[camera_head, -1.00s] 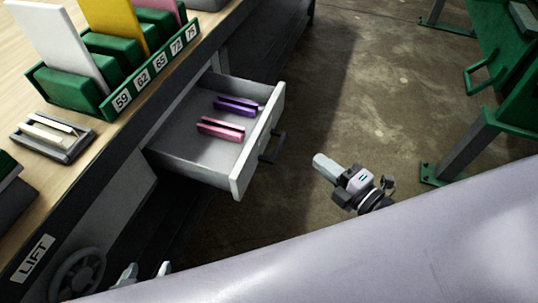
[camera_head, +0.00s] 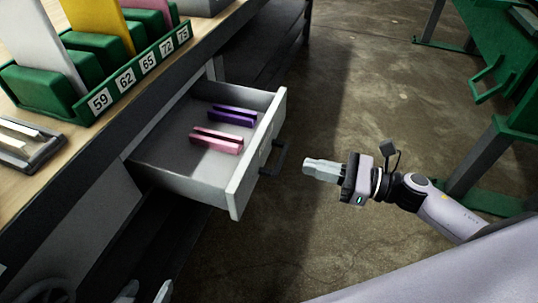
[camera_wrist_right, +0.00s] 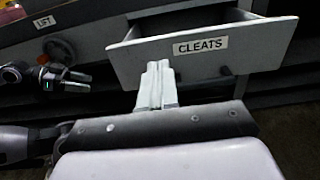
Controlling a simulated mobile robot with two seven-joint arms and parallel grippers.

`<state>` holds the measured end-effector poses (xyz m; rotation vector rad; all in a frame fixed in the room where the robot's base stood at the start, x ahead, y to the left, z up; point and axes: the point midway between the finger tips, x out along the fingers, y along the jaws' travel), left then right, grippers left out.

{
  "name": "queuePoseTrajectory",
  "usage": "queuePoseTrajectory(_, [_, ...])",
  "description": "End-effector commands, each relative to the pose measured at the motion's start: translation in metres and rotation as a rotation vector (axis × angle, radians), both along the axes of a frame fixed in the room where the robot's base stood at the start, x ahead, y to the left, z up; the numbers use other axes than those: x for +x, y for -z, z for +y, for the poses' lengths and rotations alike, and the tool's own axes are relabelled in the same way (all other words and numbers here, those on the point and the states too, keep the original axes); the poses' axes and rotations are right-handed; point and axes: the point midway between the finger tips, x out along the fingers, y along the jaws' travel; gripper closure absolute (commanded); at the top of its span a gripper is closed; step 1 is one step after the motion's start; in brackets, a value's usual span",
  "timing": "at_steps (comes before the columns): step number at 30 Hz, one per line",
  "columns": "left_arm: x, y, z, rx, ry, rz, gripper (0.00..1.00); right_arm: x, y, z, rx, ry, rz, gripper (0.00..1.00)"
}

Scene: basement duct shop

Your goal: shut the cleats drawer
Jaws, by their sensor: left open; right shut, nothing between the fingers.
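The cleats drawer (camera_head: 180,177) is pulled out from under the workbench in the head view. A pink cleat (camera_head: 217,140) and a purple cleat (camera_head: 234,114) lie inside it. Its front has a dark handle (camera_head: 276,158). In the right wrist view the drawer front (camera_wrist_right: 255,45) bears a "CLEATS" label. My right gripper (camera_head: 309,167) is shut and empty, a short way out from the handle, pointing at the drawer front; it also shows in the right wrist view (camera_wrist_right: 157,72). My left gripper (camera_head: 146,292) is open at the bottom edge, below the bench.
The workbench top (camera_head: 45,152) carries a green numbered rack (camera_head: 120,82) with upright sheets, and a small tray (camera_head: 30,150). A green metal stand (camera_head: 490,150) is at the right. Bare floor (camera_head: 385,80) lies between.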

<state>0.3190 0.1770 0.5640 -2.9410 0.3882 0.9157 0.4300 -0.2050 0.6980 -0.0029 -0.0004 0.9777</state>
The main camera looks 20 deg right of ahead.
Motion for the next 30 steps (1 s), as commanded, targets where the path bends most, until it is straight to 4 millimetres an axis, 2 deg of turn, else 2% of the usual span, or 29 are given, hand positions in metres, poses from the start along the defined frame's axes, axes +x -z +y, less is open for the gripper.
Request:
queuePoseTrajectory(9, [-0.005,0.007,0.004,0.004,-0.010,0.024,0.32,0.031,-0.002,0.045,0.004,0.000,-0.001,1.00])
queuePoseTrajectory(16, [-0.006,0.007,0.006,0.001,-0.020,0.027,0.32,0.049,-0.002,0.073,0.003,0.001,-0.001,1.00])
queuePoseTrajectory(22, [-0.006,0.006,0.006,-0.001,-0.024,0.027,0.32,0.057,0.000,0.085,0.002,0.001,0.001,1.00])
queuePoseTrajectory(30, [-0.006,0.007,0.006,-0.001,-0.022,0.027,0.32,0.058,0.000,0.086,0.003,0.001,0.002,1.00])
